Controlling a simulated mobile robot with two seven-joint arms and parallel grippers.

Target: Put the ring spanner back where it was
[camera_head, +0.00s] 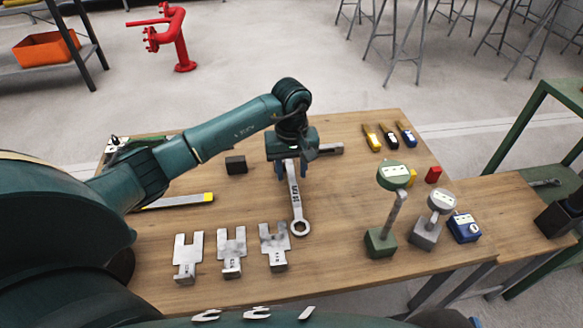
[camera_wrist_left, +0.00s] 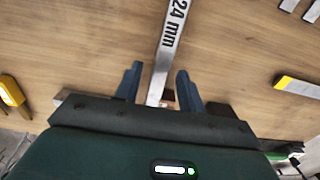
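The ring spanner (camera_head: 296,197) is a long silver bar with a ring at its near end, around the middle of the wooden table. In the left wrist view the spanner (camera_wrist_left: 171,45) is marked "24 mm" and runs between my fingers. My left gripper (camera_head: 292,158) is over the spanner's far end, pointing down. In the wrist view the gripper (camera_wrist_left: 158,86) is open, with a gap on both sides of the bar. The far end is partly hidden by the gripper. I cannot tell the fingertips' exact height above the table. My right gripper is not in view.
Three slotted metal holders (camera_head: 231,250) stand along the front edge. Two gauges on stands (camera_head: 393,178) and a blue box (camera_head: 464,228) are at the right. A black block (camera_head: 236,164) and a yellow-ended tool (camera_head: 182,201) lie left. Several coloured tools (camera_head: 388,136) lie at the back right.

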